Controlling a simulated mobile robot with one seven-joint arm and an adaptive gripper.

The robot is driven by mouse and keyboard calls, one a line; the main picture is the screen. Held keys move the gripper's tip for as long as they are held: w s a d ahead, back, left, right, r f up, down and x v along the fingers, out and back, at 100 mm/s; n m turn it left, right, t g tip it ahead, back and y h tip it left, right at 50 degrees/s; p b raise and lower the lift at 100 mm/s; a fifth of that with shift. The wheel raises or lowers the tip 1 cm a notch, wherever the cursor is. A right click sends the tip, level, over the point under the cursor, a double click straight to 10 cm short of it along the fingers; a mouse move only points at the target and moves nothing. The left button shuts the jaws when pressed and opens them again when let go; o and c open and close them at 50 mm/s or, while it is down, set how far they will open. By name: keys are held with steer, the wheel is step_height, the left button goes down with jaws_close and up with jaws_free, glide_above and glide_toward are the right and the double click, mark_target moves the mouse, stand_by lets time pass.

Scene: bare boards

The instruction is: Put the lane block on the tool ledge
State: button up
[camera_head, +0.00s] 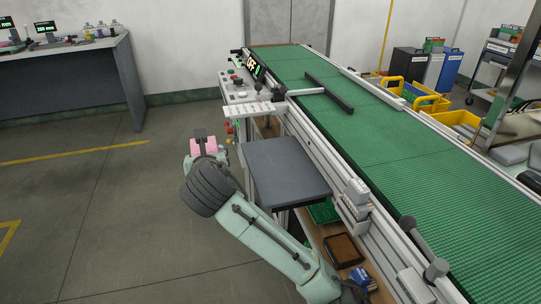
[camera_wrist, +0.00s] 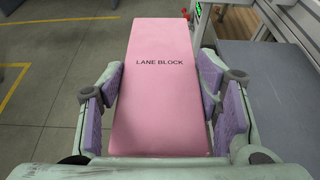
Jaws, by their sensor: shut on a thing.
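The lane block is a pink, long box; it shows in the head view (camera_head: 212,147) and fills the middle of the wrist view (camera_wrist: 160,105), where its black lettering reads LANE BLOCK. My gripper (camera_head: 204,157) is shut on it, with purple finger pads on both sides in the wrist view (camera_wrist: 162,88). The block is held above the floor, left of the conveyor. A flat dark grey ledge (camera_head: 285,172), which appears to be the tool ledge, juts from the conveyor's near side, right of my gripper. Its top is bare. Its edge also shows in the wrist view (camera_wrist: 268,72).
The green conveyor belt (camera_head: 400,145) runs along the right, with a dark bar (camera_head: 328,92) across it. A control panel (camera_head: 238,88) and a pale slotted strip (camera_head: 240,112) sit behind the ledge. A green bin (camera_head: 323,211) is below. The floor at left is clear.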

steer(key=shift+w, duration=0.3)
steer(key=p, duration=0.4)
glide_above(268, 173)
steer(key=shift+f, duration=0.55)
steer(key=shift+d+f, duration=0.1)
steer(key=shift+f, duration=0.05)
step_height(268, 173, down, 3)
steer(key=shift+r+p, duration=0.15)
steer(key=shift+p, duration=0.5)
steer(key=shift+f, duration=0.35)
steer(key=shift+f+b, duration=0.15)
steer(key=shift+b, duration=0.15)
steer(key=o, duration=1.3)
steer(key=shift+r+p, duration=0.2)
steer(key=shift+p, duration=0.1)
